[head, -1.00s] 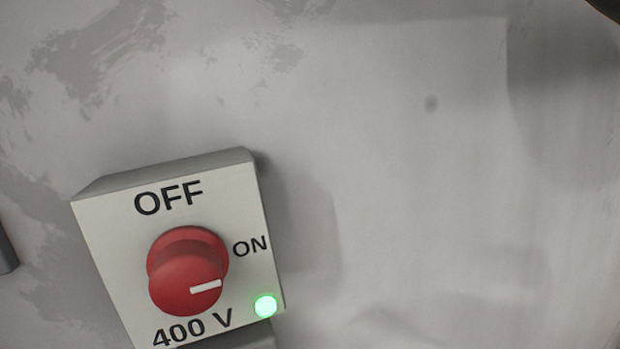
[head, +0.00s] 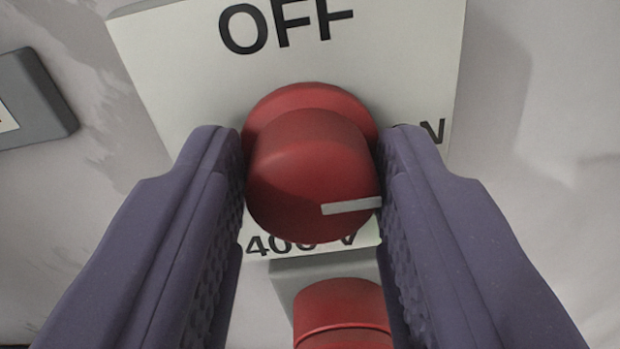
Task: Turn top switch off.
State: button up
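The top switch is a light grey box (head: 185,60) marked OFF, with "400 V" partly covered below. Its round red knob (head: 310,170) fills the middle of the head view. The knob's white mark (head: 350,206) points right, toward the ON label (head: 432,130), which my right finger partly hides. My gripper (head: 312,165) has one purple finger on each side of the knob. Both fingertips appear to press against its sides, with no clear gap. The green light seen earlier is hidden now.
A second red knob (head: 342,312) on a grey box lies just below, partly between my fingers. Another grey box (head: 40,100) is at the left edge. The stained wall (head: 545,160) is bare at the right.

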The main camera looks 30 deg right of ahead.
jog(key=c, duration=0.5)
jog(key=shift+f+n+b, duration=0.1)
jog(key=shift+n+b, duration=0.2)
jog(key=shift+b, duration=0.45)
jog(key=shift+a+n+b, duration=0.1)
jog(key=shift+n+b, duration=0.2)
jog(key=shift+b, duration=0.2)
jog(key=n+b, duration=0.2)
jog(key=b, duration=0.1)
jog(key=shift+f, duration=0.15)
jog(key=n+b, duration=0.9)
jog(key=shift+n+t, duration=0.3)
jog(key=shift+n, duration=0.1)
jog(key=n+b, duration=0.1)
jog(key=n, duration=0.1)
jog(key=n+b, duration=0.1)
jog(key=n, duration=0.2)
jog(key=shift+s+r, duration=0.1)
jog(key=shift+r, duration=0.25)
jog(key=shift+r+n, duration=0.1)
jog(key=shift+n, duration=0.2)
